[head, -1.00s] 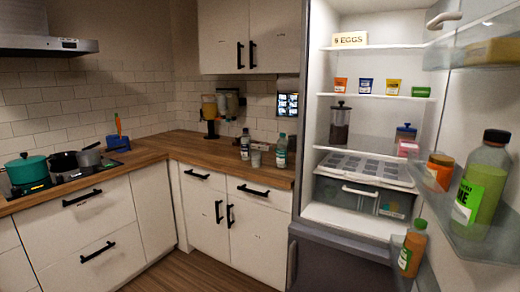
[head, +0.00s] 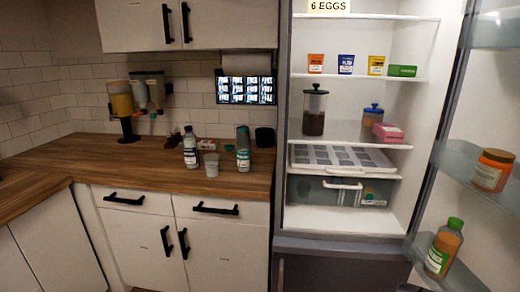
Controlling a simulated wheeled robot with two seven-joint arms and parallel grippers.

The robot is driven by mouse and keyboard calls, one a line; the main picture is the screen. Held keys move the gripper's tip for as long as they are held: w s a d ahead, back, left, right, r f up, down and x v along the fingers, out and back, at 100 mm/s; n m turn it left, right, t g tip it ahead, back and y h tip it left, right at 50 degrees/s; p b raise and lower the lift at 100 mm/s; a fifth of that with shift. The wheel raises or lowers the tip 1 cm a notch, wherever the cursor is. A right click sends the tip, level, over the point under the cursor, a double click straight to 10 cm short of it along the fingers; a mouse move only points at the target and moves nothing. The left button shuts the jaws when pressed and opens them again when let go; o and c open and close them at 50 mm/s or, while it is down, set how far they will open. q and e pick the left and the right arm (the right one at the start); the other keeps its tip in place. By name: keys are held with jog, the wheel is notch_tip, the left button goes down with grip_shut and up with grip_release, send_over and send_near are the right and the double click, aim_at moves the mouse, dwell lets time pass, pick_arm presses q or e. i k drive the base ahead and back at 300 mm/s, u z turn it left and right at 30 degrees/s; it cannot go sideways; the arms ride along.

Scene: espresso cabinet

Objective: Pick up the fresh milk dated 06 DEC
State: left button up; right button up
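Two bottles stand on the wooden counter left of the open fridge: a dark-capped bottle with a dark and white label (head: 190,147) and a clear bottle with a green label (head: 243,150). The fridge door holds a bottle with orange contents and a green cap (head: 443,248). I cannot read a date on any of them, and I cannot tell which one is the fresh milk. Neither of my grippers is in view.
The open fridge has several shelves (head: 352,78) with small cartons, a dark-filled jar (head: 314,111) and a drawer (head: 338,190). A glass (head: 211,165) stands between the counter bottles. The counter's left part (head: 60,160) is clear.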

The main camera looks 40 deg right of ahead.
aim_at(243, 141)
jog(key=z, duration=0.7)
jog(key=i, duration=0.85)
jog(key=z, duration=1)
